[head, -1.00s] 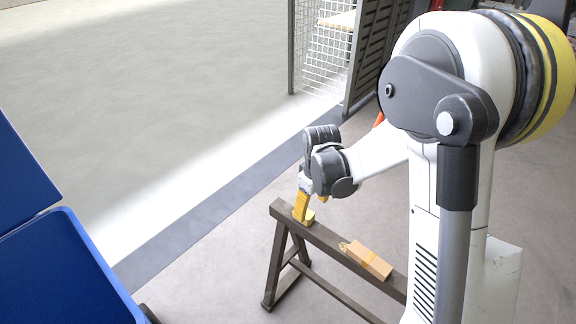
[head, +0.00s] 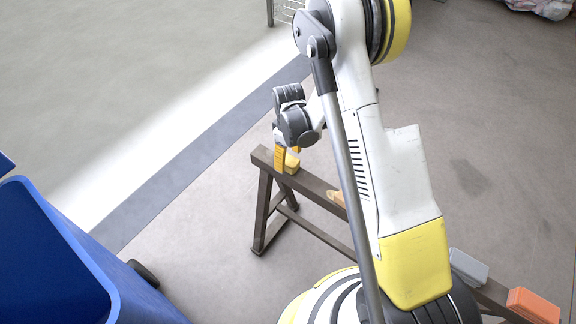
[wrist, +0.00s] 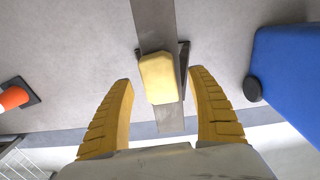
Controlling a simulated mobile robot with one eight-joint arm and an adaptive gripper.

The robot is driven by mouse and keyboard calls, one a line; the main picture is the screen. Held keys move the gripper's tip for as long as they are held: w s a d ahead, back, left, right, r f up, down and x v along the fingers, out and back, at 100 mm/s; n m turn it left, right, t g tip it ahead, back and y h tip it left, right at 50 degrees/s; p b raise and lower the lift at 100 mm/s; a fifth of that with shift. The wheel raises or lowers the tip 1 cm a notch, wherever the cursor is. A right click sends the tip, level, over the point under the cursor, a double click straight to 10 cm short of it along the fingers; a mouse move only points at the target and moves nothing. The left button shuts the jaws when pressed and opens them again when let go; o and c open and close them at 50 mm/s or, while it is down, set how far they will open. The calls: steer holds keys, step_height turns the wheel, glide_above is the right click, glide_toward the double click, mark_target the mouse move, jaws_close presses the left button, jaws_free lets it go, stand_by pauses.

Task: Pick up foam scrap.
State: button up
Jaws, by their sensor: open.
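The foam scrap appears to be the yellow block (wrist: 159,78) lying on the sawhorse beam in the wrist view. It also shows in the head view (head: 292,164) near the beam's far left end, partly hidden by a finger. My gripper (wrist: 160,85) is open, with one yellow finger on each side of the block and visible gaps between. The fingertips reach about the block's level in the picture. In the head view my gripper (head: 281,158) points down over the beam end. I cannot tell if a finger touches the block.
The dark sawhorse (head: 262,205) stands on the grey floor. A tan block (head: 336,197), a grey block (head: 468,266) and an orange block (head: 533,305) lie farther along its beam. A blue wheeled bin (head: 60,262) is at left. A traffic cone (wrist: 14,98) stands left in the wrist view.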

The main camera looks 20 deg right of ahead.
mark_target(288, 160)
step_height(288, 160, down, 3)
steer(key=shift+w+f+b, duration=0.1)
steer(key=shift+b, duration=0.4)
steer(key=shift+c, duration=0.4)
steer(key=c, duration=0.8)
steer(key=shift+o, duration=0.2)
steer(key=shift+r, duration=0.2)
